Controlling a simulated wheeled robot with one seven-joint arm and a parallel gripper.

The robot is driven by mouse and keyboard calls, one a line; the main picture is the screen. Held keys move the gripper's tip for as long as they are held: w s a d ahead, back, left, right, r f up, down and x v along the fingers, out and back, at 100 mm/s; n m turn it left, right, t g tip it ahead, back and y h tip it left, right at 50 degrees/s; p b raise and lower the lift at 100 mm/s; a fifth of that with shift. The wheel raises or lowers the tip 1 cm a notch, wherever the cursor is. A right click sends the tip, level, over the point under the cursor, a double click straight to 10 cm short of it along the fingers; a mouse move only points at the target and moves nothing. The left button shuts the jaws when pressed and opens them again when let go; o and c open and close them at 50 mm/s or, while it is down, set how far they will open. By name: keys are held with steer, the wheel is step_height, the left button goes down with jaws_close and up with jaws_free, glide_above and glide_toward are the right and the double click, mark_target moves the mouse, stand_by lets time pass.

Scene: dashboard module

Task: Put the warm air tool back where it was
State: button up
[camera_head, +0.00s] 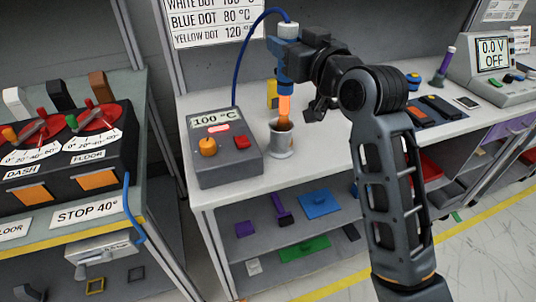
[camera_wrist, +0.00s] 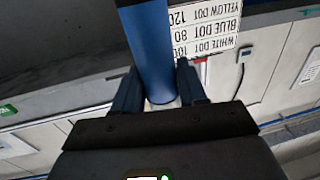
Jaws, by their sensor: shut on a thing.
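The warm air tool (camera_head: 287,72) has a blue body, a grey top cap and a glowing orange nozzle, and stands about upright, nozzle down. My gripper (camera_head: 292,64) is shut on its blue body. In the wrist view, the blue body (camera_wrist: 147,50) sits between the two fingers of my gripper (camera_wrist: 160,90). The nozzle's lower end is at the mouth of a grey metal cup-shaped holder (camera_head: 281,145) on the bench. I cannot tell how deep it is inside. A blue hose runs from the cap down behind the grey control box (camera_head: 228,172), which reads 100 °C.
A yellow item (camera_head: 272,92) stands behind the tool. A dark tray (camera_head: 436,110) lies farther right on the bench (camera_head: 330,160), near a meter (camera_head: 493,52) reading 0.0 V OFF. A temperature sign (camera_head: 212,20) hangs behind. A dash and floor control panel (camera_head: 65,160) stands left.

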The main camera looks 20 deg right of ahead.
mark_target(287, 96)
steer(key=f, duration=0.5)
steer(key=shift+a+f, duration=0.15)
steer(key=shift+a, duration=0.2)
steer(key=shift+f, duration=2.35)
steer(key=shift+f, duration=0.2)
steer(key=o, duration=1.1)
steer(key=shift+c, duration=0.2)
steer(key=shift+r, duration=0.15)
steer(key=s+d+b, duration=0.2)
steer(key=s, duration=1)
